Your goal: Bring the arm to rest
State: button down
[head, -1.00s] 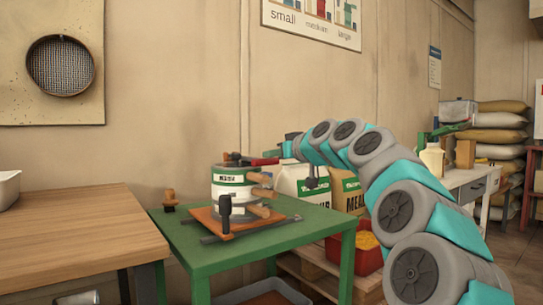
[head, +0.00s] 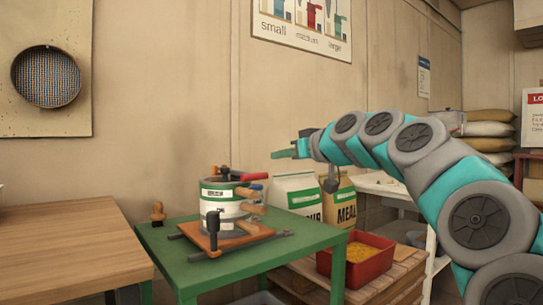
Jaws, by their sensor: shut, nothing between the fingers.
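My arm reaches in from the lower right of the head view and arches toward the left. My gripper (head: 284,153) is at its far end, shut and empty, pointing left. It is in the air above and behind the green table (head: 205,272), higher than the hammer mill (head: 225,205). The mill is a white and green drum on an orange base on that table, with wooden handles and a red-handled lever on top. The gripper appears apart from the mill.
A wooden table (head: 70,245) stands at the left. Flour and meal bags (head: 298,192) stand behind the green table. A red bin (head: 355,262) of yellow grain sits on a pallet to its right. Stacked sacks (head: 490,130) are at the back right. The wall above the mill is clear.

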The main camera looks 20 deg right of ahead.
jog(key=s+a+f+g+h+p, duration=0.15)
jog(key=s+a+f+g, duration=0.25)
jog(key=s+a+f, duration=0.45)
jog(key=s+a+f+g+p, duration=0.3)
jog(key=s+a+f+g, duration=0.2)
jog(key=s+f, duration=0.7)
jog(key=s+d+f+m+g+h+p, duration=0.2)
jog(key=s+d+f+g, duration=0.1)
jog(key=s+f, duration=0.6)
jog(key=s+d+f+m+g+h+p, duration=0.2)
jog(key=s+d+f+g, duration=0.2)
jog(key=s+f, duration=0.6)
jog(key=s, duration=0.5)
jog(key=shift+s+d+g, duration=0.15)
jog(key=shift+d+g, duration=0.1)
jog(key=shift+g, duration=0.05)
jog(key=shift+f+h, duration=0.1)
jog(key=shift+h, duration=0.15)
